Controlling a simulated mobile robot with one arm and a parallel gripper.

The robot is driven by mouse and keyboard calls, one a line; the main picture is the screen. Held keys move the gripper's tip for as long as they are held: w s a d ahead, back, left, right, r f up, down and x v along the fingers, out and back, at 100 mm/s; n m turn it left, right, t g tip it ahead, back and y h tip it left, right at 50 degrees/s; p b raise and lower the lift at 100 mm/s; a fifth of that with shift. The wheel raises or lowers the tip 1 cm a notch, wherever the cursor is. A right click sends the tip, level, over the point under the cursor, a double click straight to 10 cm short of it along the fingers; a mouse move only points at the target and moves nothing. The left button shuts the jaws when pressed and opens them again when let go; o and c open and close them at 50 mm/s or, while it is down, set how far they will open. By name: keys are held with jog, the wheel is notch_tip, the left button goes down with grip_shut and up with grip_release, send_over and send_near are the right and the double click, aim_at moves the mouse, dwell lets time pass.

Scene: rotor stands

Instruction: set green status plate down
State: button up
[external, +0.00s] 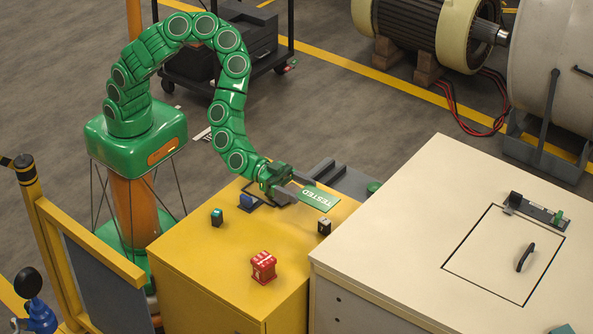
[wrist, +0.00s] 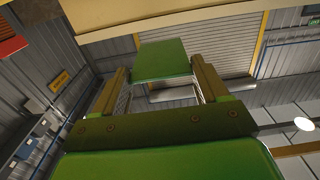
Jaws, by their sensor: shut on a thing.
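The green status plate (external: 319,198) reads "TESTED" in white letters. It is held out flat from the jaws of my gripper (external: 290,191), above the yellow cabinet's back right edge in the external view. My gripper is shut on the plate. In the wrist view the plate (wrist: 163,62) shows as a blank green panel between the two fingers of my gripper (wrist: 162,84). I cannot tell whether the plate touches anything below it.
The yellow cabinet (external: 205,262) carries a red block (external: 263,267), a small dark green-topped item (external: 217,217), a blue item (external: 247,201) and a small dark cube (external: 324,226). A cream cabinet (external: 400,238) with a black-handled hatch stands at right. The yellow top's front left is clear.

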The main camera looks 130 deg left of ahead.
jog(key=shift+a+r, duration=0.1)
jog(key=shift+a, duration=0.05)
jog(key=s+a+f, duration=0.1)
jog(key=s+a, duration=0.4)
jog(key=a, duration=0.6)
jog(key=s+a+f, duration=0.1)
jog(key=s+a, duration=0.4)
jog(key=a, duration=0.7)
jog(key=s+a+f, duration=0.3)
jog(key=s+f, duration=0.1)
jog(key=s, duration=0.4)
jog(key=s+a+f, duration=0.3)
jog(key=s+f, duration=0.1)
jog(key=s, duration=0.5)
jog(key=s+a+f, duration=0.3)
jog(key=s+f, duration=0.1)
jog(key=s, duration=0.4)
jog(key=shift+s+a, duration=0.15)
jog(key=shift+f, duration=0.1)
